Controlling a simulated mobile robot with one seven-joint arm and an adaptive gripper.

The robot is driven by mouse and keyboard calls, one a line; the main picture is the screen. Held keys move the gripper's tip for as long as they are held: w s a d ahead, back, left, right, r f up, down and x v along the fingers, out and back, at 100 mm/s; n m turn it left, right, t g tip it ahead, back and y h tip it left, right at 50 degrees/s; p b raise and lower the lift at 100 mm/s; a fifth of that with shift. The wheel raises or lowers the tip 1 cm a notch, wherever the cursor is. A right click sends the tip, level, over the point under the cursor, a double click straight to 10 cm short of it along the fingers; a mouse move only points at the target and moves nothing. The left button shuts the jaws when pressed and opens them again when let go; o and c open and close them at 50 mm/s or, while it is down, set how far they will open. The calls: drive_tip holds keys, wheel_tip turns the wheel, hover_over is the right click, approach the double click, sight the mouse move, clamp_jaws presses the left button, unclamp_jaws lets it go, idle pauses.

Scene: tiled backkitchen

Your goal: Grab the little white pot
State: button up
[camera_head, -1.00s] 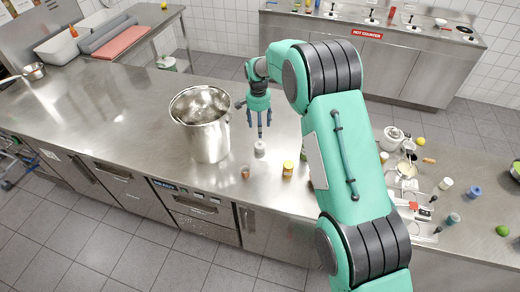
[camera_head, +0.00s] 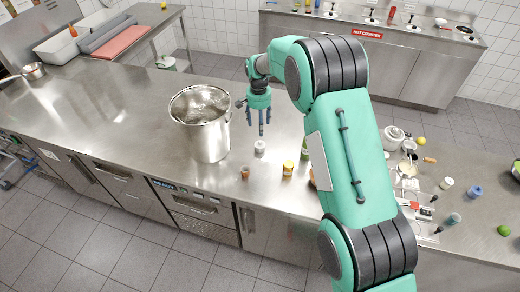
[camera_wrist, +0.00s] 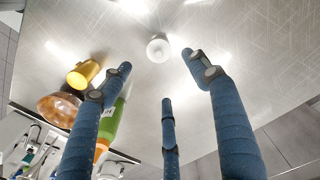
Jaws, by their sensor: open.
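The little white pot (camera_head: 260,147) stands on the steel counter in the head view. It also shows in the wrist view as a small white round-topped pot (camera_wrist: 158,47), beyond the fingertips. My gripper (camera_head: 262,131) hangs just above and behind it in the head view, with its blue fingers pointing down. In the wrist view the three fingers of my gripper (camera_wrist: 160,75) are spread apart, with nothing between them. The fingers do not appear to touch the pot.
A large steel stockpot (camera_head: 211,140) stands left of my gripper. A small brown jar (camera_head: 245,173) and a yellow-capped jar (camera_head: 288,168) stand nearby. The wrist view shows a gold-topped jar (camera_wrist: 83,74), a copper-coloured round object (camera_wrist: 60,108) and a green bottle (camera_wrist: 111,122). The counter at left is largely clear.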

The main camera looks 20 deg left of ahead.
sight(260, 142)
drive_tip(key=n+b, duration=0.1)
drive_tip(key=n, duration=0.1)
drive_tip(key=s+n+t+b, duration=0.1)
drive_tip(key=n+b, duration=0.1)
drive_tip(key=d+n+y+b, duration=0.1)
drive_tip(key=n, duration=0.2)
drive_tip(key=shift+s+d+f, duration=0.1)
drive_tip(key=shift+s, duration=0.3)
drive_tip(key=shift+f, duration=0.1)
drive_tip(key=f, duration=0.5)
drive_tip(key=w+f, duration=0.1)
drive_tip(key=f, duration=0.2)
drive_tip(key=shift+a+f+b, duration=0.15)
drive_tip(key=shift+a+b, duration=0.2)
drive_tip(key=shift+b, duration=0.05)
drive_tip(key=shift+w+a+f, duration=0.1)
drive_tip(key=shift+w+f, duration=0.05)
drive_tip(key=shift+f, duration=1.2)
drive_tip(key=shift+w+f, duration=0.1)
drive_tip(key=shift+f, duration=1.2)
